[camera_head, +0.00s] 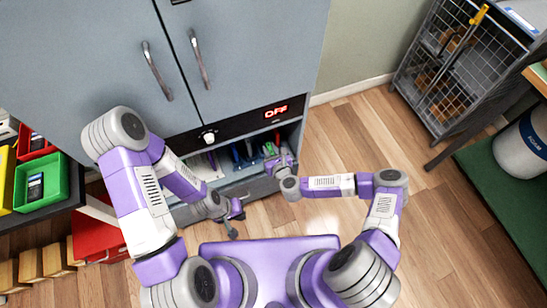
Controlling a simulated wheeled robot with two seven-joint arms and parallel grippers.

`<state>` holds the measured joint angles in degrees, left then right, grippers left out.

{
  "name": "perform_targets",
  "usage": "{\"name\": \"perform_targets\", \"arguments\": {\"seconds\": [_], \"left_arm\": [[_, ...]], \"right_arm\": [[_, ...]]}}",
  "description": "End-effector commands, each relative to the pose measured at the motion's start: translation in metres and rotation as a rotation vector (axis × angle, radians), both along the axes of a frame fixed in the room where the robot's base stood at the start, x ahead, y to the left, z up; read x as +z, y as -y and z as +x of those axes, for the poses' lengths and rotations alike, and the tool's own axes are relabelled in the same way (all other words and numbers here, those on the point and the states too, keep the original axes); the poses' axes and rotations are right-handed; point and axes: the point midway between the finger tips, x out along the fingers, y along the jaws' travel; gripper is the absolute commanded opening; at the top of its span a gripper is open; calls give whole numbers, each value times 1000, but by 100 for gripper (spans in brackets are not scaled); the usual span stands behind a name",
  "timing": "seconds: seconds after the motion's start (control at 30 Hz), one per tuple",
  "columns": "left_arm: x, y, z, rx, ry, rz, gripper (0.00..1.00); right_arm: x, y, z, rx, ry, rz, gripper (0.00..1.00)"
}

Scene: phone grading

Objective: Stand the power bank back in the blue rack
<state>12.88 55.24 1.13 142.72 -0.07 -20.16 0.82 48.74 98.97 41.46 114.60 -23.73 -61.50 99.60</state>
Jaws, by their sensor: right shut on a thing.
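The blue rack (237,156) stands inside the open compartment below the grey cabinet doors; its slots are small and dark in this view. My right gripper (272,155) is at the right end of this compartment, beside the rack. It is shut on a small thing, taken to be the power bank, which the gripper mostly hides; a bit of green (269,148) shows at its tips. I cannot tell whether the held thing touches the rack. My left gripper (237,214) is lower, in front of the compartment's edge, open and empty, with its fingers apart.
A panel with a white knob (209,138) and a red OFF sign (276,112) runs above the compartment. Green (58,187), red and yellow bins stand at left, above a red box (95,240). A wire cage (447,70) stands at right. The wooden floor between is clear.

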Motion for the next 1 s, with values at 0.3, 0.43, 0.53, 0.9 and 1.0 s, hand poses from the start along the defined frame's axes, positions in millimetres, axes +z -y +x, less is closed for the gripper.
{"name": "perform_targets", "arguments": {"seconds": [0.3, 0.43, 0.53, 0.9, 1.0], "left_arm": [[-9, 0, 0, 0, 0, 0, 0], [-9, 0, 0, 0, 0, 0, 0], [-9, 0, 0, 0, 0, 0, 0], [-9, 0, 0, 0, 0, 0, 0], [-9, 0, 0, 0, 0, 0, 0]], "right_arm": [[-1, -12, 38, 1, 5, -1, 0], [0, -17, 52, 0, 2, 0, 0], [-1, -21, 64, 1, 3, 0, 0], [-2, -31, 95, 1, 2, 1, 0], [-2, -32, 98, 1, 1, 1, 0]]}}
